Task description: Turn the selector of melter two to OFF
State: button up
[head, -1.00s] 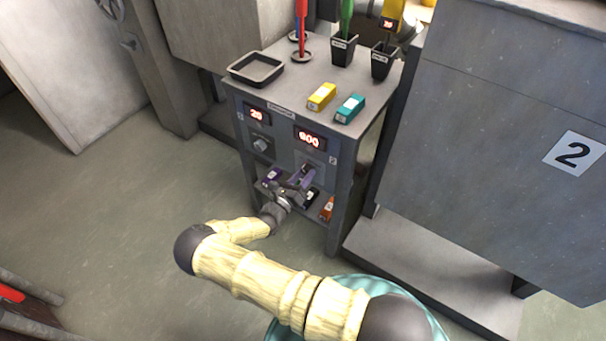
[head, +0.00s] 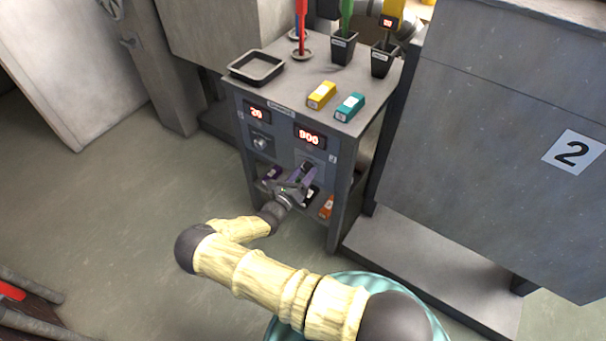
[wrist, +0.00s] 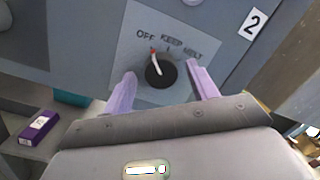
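The selector of melter two is a round black knob (wrist: 160,72) on a grey plate marked OFF, KEEP and MELT, under a "2" label (wrist: 252,24). Its white pointer, red at the tip, points up and slightly left, at the OFF mark. My gripper (wrist: 160,69) is open, with one purple finger on each side of the knob and a visible gap to it. In the head view my gripper (head: 300,178) is at the lower right of the panel front and largely hides this selector.
The panel's right display (head: 309,137) glows red and seems to read 900; the left display (head: 257,113) reads 20. The other selector (head: 261,143) is at the left. A purple box (wrist: 39,128) lies on the shelf below. A tray (head: 256,67) and yellow (head: 321,95) and teal (head: 349,107) boxes are on top.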

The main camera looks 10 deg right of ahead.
jog(key=v, duration=1.7)
jog(key=shift+s+a+r, duration=0.1)
jog(key=shift+s, duration=0.05)
